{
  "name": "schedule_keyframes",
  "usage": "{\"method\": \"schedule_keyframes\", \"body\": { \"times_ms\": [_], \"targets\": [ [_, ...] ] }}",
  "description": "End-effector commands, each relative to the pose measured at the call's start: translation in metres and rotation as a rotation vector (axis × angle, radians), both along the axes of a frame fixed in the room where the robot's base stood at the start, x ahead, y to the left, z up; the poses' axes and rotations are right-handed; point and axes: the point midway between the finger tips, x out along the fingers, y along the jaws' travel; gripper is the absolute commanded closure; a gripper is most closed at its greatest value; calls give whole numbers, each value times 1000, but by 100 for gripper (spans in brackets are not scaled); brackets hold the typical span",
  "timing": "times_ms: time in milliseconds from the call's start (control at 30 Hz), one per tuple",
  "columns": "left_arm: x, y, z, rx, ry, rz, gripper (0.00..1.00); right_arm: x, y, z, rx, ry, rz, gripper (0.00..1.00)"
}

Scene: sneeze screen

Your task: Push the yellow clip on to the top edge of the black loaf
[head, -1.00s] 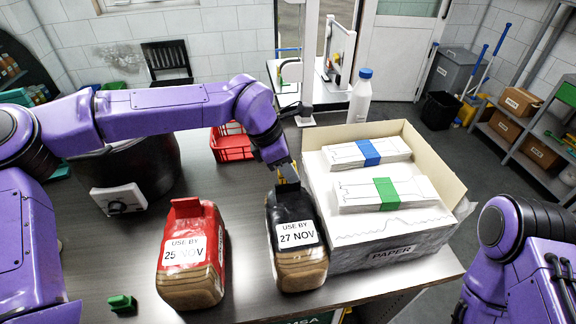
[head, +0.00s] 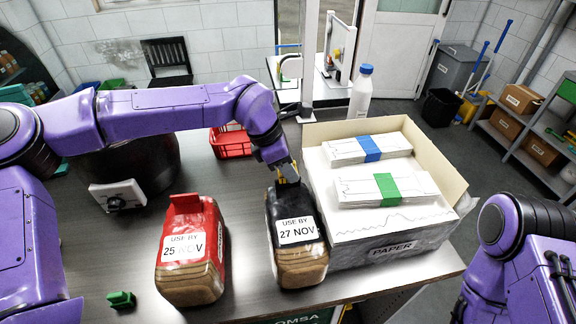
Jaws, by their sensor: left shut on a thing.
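The black loaf (head: 286,208) stands on the dark table, with a white label reading USE BY 27 NOV on it. My left gripper (head: 288,180) points down at the top back edge of the black loaf. It is shut on the yellow clip (head: 281,180), of which only a small bit shows between the fingers. The clip is at the loaf's top edge; I cannot tell whether it is seated on it. My right arm comes in at the lower right, but its gripper is out of the picture.
A red loaf (head: 207,226) labelled 25 NOV stands to the left. A green clip (head: 121,299) lies at the front left. A paper box (head: 388,252) stands close on the right of the black loaf. A red basket (head: 230,141) and a white bottle (head: 361,95) are behind.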

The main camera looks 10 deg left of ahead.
Motion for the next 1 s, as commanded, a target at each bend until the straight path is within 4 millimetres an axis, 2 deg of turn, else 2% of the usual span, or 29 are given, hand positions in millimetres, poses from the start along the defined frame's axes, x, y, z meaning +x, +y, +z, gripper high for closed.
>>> {"method": "schedule_keyframes", "body": {
  "times_ms": [667,933,967,1000],
  "targets": [
    [0,0,-14,0,1,0,100,0,0,-7,0,0,0,57],
    [0,0,-14,0,0,0,100,0,0,-6,0,0,0,57],
    [0,0,-14,0,0,0,65,0,0,-6,0,0,0,57],
    [0,0,-14,0,0,0,52,0,0,-6,0,0,0,57]
  ]
}}
